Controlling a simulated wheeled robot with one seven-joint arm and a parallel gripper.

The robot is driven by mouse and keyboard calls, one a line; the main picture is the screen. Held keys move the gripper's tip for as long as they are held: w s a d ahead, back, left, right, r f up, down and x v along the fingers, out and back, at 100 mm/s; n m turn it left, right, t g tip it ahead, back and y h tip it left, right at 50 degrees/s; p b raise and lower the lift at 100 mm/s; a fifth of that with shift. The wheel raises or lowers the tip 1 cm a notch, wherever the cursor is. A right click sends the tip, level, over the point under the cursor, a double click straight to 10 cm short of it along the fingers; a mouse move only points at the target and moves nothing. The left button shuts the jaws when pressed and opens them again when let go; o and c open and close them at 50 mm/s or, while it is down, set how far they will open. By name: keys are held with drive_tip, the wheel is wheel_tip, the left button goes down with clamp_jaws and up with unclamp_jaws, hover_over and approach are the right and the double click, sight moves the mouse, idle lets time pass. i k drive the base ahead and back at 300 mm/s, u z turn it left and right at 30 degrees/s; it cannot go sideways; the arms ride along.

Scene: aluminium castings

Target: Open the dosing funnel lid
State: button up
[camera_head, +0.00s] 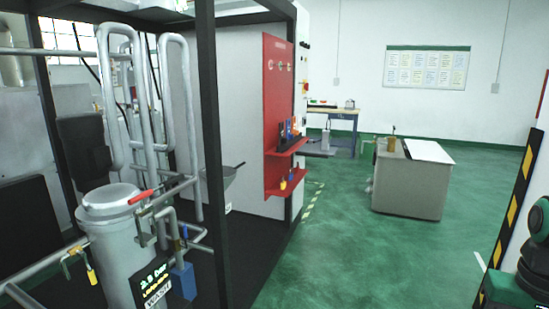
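A grey funnel-shaped vessel (221,185) shows behind the dark frame post, left of centre. A thin dark handle (237,168) sticks up to the right at its rim. I cannot tell whether its top is covered by a lid; it is small and partly hidden by the post. A grey cylindrical vessel (130,250) stands nearer, at lower left, with a round lid (110,199) that looks shut. A red lever (141,197) sits beside that lid. My gripper is not in view.
Dark posts (212,130) and grey pipes (190,120) crowd the left. A red panel (282,110) with shelves stands mid-picture. A grey cabinet (410,187) stands at right. Green floor (350,260) is clear between them. A yellow-black striped post (510,215) stands at the right edge.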

sight(228, 172)
drive_tip(key=z, duration=0.25)
drive_tip(key=i, duration=1.2)
drive_tip(key=u, duration=0.25)
drive_tip(key=i, duration=1.15)
drive_tip(key=u, duration=0.45)
drive_tip(key=i, duration=0.55)
